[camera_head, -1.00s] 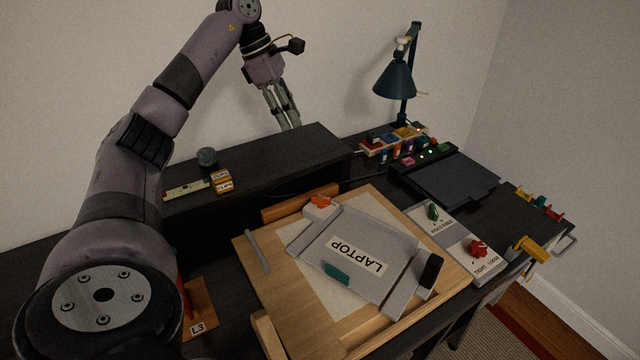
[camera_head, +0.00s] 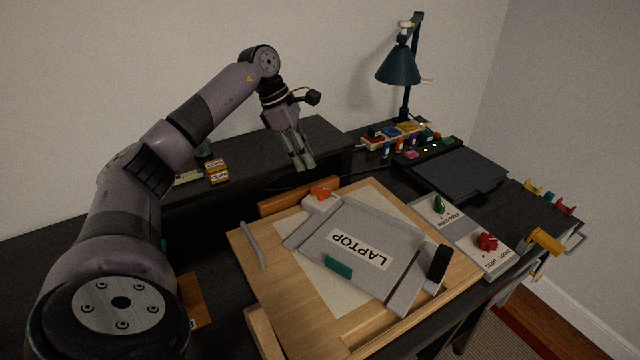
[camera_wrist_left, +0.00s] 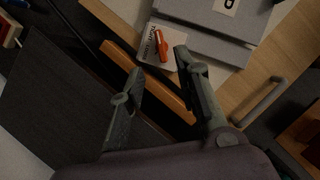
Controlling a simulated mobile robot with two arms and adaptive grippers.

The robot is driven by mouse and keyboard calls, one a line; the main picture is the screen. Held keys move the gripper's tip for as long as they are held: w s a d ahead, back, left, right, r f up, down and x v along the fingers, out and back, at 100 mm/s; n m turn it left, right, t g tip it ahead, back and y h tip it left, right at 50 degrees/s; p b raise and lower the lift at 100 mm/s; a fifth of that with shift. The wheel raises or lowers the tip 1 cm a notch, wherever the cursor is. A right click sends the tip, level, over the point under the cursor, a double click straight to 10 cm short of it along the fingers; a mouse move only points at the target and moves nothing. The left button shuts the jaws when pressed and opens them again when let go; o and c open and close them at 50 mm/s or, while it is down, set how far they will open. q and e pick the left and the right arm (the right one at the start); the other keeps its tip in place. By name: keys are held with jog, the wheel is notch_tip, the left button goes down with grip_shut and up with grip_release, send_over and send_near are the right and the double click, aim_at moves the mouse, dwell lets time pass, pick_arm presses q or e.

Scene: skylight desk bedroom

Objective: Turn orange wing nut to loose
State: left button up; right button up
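The orange wing nut (camera_head: 321,192) sits on a small pale block at the back left corner of the grey laptop stand (camera_head: 300,238) on the wooden board. My left gripper (camera_head: 303,166) hangs above and behind the wing nut, fingers pointing down. In the left wrist view my left gripper (camera_wrist_left: 159,72) has its fingers apart with nothing between them. My right gripper is not in view.
A wooden strip (camera_head: 285,200) stands behind the wing nut. A dark raised shelf (camera_head: 300,140) is close behind the left gripper. A grey handle (camera_head: 251,244) rises at the board's left. Red (camera_head: 487,242) and green (camera_head: 438,204) knobs stand at the right. A lamp (camera_head: 398,68) stands at the back.

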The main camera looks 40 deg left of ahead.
aim_at(321, 188)
pick_arm(q)
jog(key=p+x, duration=0.2)
jog(key=x, duration=0.7)
jog(key=shift+d+f, duration=0.1)
jog(key=shift+f, duration=0.25)
grip_shut()
